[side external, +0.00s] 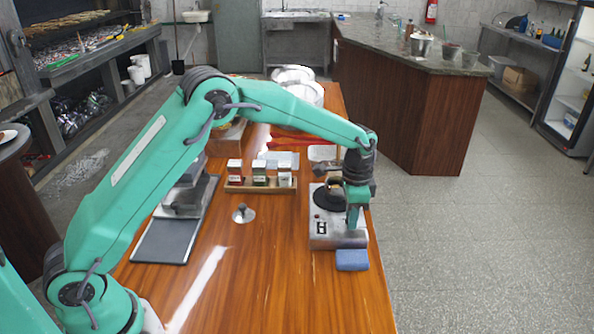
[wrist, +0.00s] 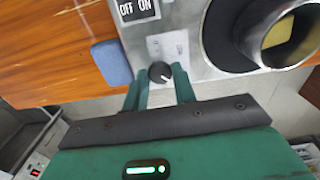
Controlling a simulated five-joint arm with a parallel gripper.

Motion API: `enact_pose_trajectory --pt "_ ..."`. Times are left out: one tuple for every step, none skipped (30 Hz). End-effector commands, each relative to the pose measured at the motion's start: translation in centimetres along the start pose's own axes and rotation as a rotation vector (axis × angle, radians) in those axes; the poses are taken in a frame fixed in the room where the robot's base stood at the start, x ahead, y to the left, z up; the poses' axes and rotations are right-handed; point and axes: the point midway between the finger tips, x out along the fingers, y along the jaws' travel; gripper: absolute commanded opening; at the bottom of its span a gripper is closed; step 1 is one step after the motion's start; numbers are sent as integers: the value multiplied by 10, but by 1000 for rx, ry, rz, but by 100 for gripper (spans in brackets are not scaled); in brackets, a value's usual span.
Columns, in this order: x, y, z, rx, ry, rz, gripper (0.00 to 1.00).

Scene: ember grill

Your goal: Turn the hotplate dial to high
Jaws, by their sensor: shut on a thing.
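The hotplate (side external: 330,240) is a pale metal box on the wooden table, with a dark round plate and an OFF/ON panel (wrist: 137,8). It also shows in the wrist view (wrist: 190,60). Its small black dial (wrist: 160,71) has a light pointer mark and faint labels beside it. My gripper (wrist: 161,82) is shut on the dial, one finger on each side. In the side view my gripper (side external: 353,222) reaches down to the hotplate's right front and hides the dial. I cannot tell which setting the pointer marks.
A metal vessel (wrist: 285,30) with yellow inside stands on the dark plate. A blue block (side external: 352,260) lies at the hotplate's front edge. A wooden rack (side external: 262,187) with several small jars and a metal funnel-like piece (side external: 243,213) are to the left. The front table is clear.

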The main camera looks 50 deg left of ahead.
Motion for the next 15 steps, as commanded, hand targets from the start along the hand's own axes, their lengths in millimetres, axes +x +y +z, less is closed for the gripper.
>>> enact_pose_trajectory --pt "-1 0 0 43 1 -1 4" --pt "-1 0 0 72 1 -1 4" --pt "-1 0 0 109 1 -1 4" --pt "-1 0 0 138 1 -1 4" --pt "-1 0 0 167 1 -1 4" --pt "-1 0 0 204 1 -1 4" --pt "-1 0 0 233 1 -1 4" --pt "-1 0 0 262 1 -1 4" --pt "-1 0 0 299 1 -1 4" --pt "-1 0 0 328 1 -1 4" --pt "-1 0 0 357 1 -1 4" --pt "-1 0 0 394 1 -1 4" --pt "-1 0 0 423 1 -1 4" --pt "-1 0 0 451 1 -1 4" --pt "-1 0 0 488 1 -1 4"
